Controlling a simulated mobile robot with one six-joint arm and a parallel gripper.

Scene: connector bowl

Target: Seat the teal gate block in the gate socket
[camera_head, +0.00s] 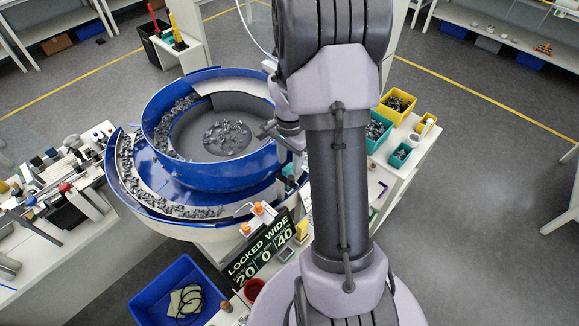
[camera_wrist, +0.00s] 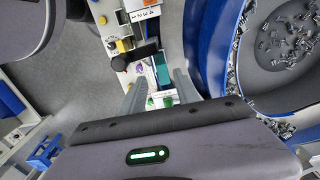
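The teal gate block (camera_wrist: 161,72) shows in the wrist view as a small upright teal patch, beyond and between the fingertips of my gripper (camera_wrist: 160,80). The two grey fingers are spread apart, with a visible gap to the block. A teal patch (camera_head: 290,170) also shows in the head view at the right edge of the blue bowl, left of my arm. A small green piece (camera_wrist: 168,102) lies lower between the fingers. I cannot make out the gate socket clearly. My arm hides part of the area beside the bowl.
The large blue feeder bowl (camera_head: 180,170) with grey connectors stands left of my arm. A sign (camera_head: 262,250) reads LOCKED 20, WIDE 40. Yellow (camera_head: 397,103) and teal (camera_head: 374,138) bins stand on the right bench. A blue crate (camera_head: 150,302) is at lower left.

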